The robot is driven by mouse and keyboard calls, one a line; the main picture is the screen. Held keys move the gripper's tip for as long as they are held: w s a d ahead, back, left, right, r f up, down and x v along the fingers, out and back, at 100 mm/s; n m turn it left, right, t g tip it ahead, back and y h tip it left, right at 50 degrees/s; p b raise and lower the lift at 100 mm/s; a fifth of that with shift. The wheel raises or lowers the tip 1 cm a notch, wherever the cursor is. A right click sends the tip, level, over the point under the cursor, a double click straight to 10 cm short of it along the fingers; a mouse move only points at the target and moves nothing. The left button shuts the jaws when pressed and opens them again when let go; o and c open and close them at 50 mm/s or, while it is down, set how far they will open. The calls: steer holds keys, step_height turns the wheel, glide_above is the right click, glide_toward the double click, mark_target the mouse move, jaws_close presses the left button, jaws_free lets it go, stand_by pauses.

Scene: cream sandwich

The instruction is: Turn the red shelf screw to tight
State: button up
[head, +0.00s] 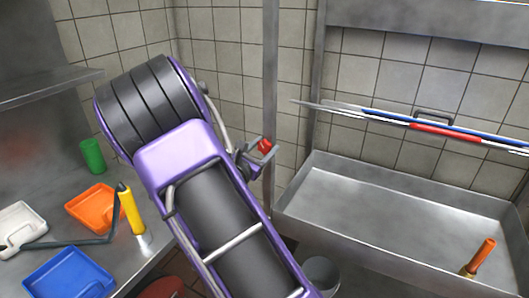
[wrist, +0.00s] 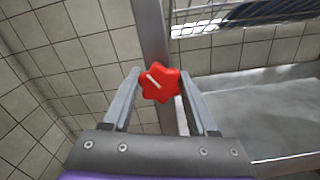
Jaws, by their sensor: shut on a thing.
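The red shelf screw (wrist: 160,86) is a star-shaped knob with a white mark that slants on its face. In the wrist view it sits between the two fingertips of my gripper (wrist: 160,90), which is shut on it. The knob is in front of a grey metal post (wrist: 152,40). In the head view the red screw (head: 265,146) shows at the end of my gripper (head: 260,152), beside the upright post (head: 270,85). My purple arm hides part of the wall and floor there.
A metal sink (head: 350,205) stands at the right with an orange-handled tool (head: 482,256) in it. A shelf edge (head: 440,130) with blue and red strips juts out above it. A counter at the left holds a green cup (head: 92,156), an orange tray (head: 92,208) and a blue tray (head: 68,276).

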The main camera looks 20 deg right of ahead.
stand_by(0.3)
steer(key=o, duration=1.4)
steer(key=shift+a, duration=0.1)
steer(key=v, duration=1.7)
steer(key=shift+s+a, duration=0.1)
steer(key=shift+s, duration=0.05)
